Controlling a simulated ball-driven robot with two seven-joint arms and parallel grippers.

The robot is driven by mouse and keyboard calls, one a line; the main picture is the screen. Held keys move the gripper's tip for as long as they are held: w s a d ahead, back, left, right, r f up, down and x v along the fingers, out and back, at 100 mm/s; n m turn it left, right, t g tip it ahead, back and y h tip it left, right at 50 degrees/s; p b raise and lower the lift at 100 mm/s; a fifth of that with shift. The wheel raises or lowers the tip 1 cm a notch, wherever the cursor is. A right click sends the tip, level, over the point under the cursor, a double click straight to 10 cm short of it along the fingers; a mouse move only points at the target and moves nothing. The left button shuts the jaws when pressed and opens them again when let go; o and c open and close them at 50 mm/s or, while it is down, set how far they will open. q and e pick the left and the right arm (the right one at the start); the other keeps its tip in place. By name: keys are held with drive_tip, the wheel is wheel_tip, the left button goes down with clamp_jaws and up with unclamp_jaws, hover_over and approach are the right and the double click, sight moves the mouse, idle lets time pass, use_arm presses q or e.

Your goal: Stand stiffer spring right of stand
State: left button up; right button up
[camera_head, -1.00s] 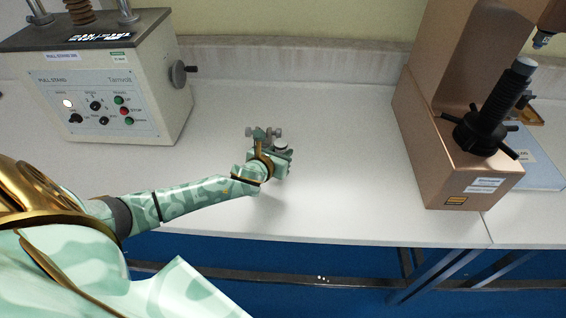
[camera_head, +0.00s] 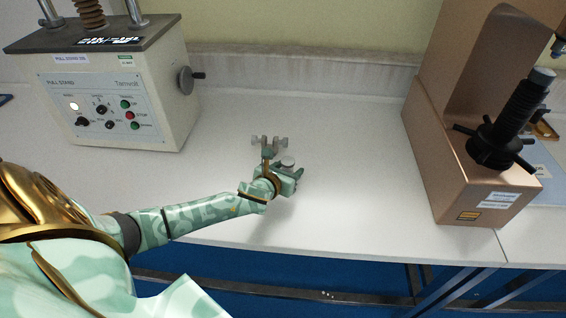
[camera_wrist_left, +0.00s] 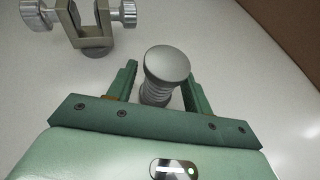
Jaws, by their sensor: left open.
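A grey coil spring with a round flat metal cap (camera_wrist_left: 165,65) stands between the two fingers of my left gripper (camera_wrist_left: 160,84) in the left wrist view. The gripper is open, with one finger on each side of the spring; contact is not clear. In the head view the left gripper (camera_head: 286,174) is over the middle of the bench, and the pale cap (camera_head: 288,162) shows at it. The pull stand (camera_head: 112,100), a cream machine with a control panel and a coppery coil on top (camera_head: 90,12), is at the left. My right gripper is not in view.
A clamp-like metal fixture with knurled screws (camera_wrist_left: 92,28) is just beyond the gripper; it also shows in the head view (camera_head: 268,146). A copper-coloured tester (camera_head: 450,165) stands at the right. White bench (camera_head: 345,130) is clear on both sides of the gripper.

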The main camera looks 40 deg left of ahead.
use_arm(q)
drive_tip(key=p+v, duration=0.4)
drive_tip(key=v, duration=0.8)
idle(0.9)
